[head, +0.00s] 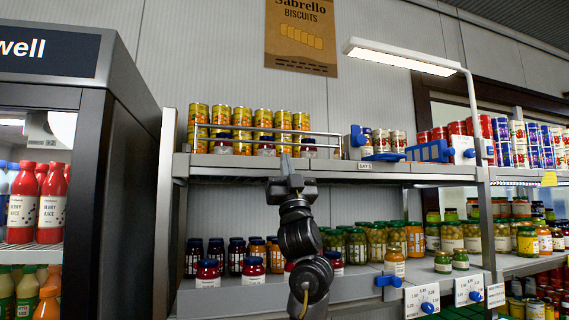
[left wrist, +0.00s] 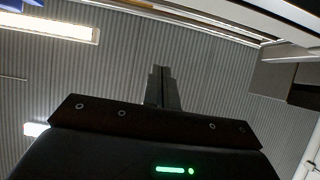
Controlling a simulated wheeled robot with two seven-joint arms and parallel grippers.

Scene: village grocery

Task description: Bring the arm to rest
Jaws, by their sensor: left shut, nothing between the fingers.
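My left arm rises from the bottom middle of the head view. Its left gripper (head: 287,165) points up in front of the upper shelf edge, with its fingers together and nothing held. In the left wrist view the closed fingers (left wrist: 162,88) point toward the ribbed ceiling, with nothing between them. My right gripper is not in either view.
Behind the gripper is a shelf unit with an upper shelf (head: 235,165) of yellow cans and a lower shelf (head: 235,295) of jars. A dark fridge (head: 125,150) with red juice bottles stands at left. A lamp (head: 400,56) overhangs the shelves at right.

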